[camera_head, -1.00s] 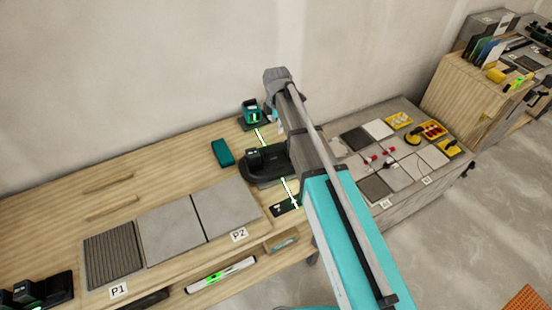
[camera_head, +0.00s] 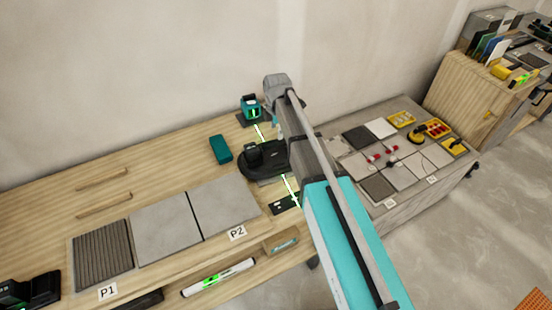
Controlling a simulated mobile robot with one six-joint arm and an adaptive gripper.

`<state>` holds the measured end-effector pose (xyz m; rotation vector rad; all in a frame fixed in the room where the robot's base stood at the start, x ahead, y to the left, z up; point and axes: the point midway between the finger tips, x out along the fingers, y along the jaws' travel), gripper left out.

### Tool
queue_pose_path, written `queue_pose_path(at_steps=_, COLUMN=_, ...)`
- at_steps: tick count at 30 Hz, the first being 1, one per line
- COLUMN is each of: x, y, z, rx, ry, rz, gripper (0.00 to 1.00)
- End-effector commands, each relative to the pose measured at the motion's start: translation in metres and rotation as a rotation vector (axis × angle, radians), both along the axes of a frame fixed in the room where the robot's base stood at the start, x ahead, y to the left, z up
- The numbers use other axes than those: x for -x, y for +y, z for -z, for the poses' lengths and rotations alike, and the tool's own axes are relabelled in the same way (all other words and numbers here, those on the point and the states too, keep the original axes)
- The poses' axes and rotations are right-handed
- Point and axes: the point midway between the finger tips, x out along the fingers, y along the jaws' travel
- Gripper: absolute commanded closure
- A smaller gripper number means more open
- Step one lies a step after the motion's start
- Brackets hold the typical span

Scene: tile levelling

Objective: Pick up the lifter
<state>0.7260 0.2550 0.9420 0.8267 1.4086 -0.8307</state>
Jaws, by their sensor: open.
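A black lifter (camera_head: 262,161), with a wide flat base and a raised block on top, stands on the wooden bench (camera_head: 175,158). It sits right of the teal box and behind the grey tile marked P2. My arm reaches across the right side of the bench, and its links cover the area just right of the lifter. My gripper is hidden behind the arm, so its fingers and their distance from the lifter do not show.
A green-lit laser level (camera_head: 251,107) stands behind the lifter, its bright line crossing the bench. A teal box (camera_head: 220,149) lies to the left. Grey tiles (camera_head: 165,228) line the front. A low cart (camera_head: 412,203) with tiles and yellow tools stands right.

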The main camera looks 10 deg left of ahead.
Motion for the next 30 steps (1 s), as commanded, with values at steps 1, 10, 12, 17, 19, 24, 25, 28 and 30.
queue_pose_path(at_steps=1, x=0.0, y=0.0, z=0.008, rx=0.0, ry=0.0, rz=0.0, gripper=0.26)
queue_pose_path(at_steps=10, x=0.0, y=0.0, z=0.025, rx=0.0, ry=0.0, rz=0.0, gripper=0.26)
queue_pose_path(at_steps=12, x=0.0, y=0.0, z=0.026, rx=0.0, ry=0.0, rz=0.0, gripper=0.26)
queue_pose_path(at_steps=17, x=0.0, y=0.0, z=0.026, rx=0.0, ry=0.0, rz=0.0, gripper=0.26)
queue_pose_path(at_steps=19, x=0.0, y=0.0, z=0.025, rx=0.0, ry=0.0, rz=0.0, gripper=0.26)
queue_pose_path(at_steps=24, x=0.0, y=0.0, z=0.026, rx=0.0, ry=0.0, rz=0.0, gripper=0.26)
queue_pose_path(at_steps=25, x=0.0, y=0.0, z=0.026, rx=0.0, ry=0.0, rz=0.0, gripper=0.26)
queue_pose_path(at_steps=28, x=0.0, y=0.0, z=0.029, rx=0.0, ry=0.0, rz=0.0, gripper=0.26)
queue_pose_path(at_steps=30, x=0.0, y=0.001, z=0.032, rx=0.0, ry=0.0, rz=0.0, gripper=0.26)
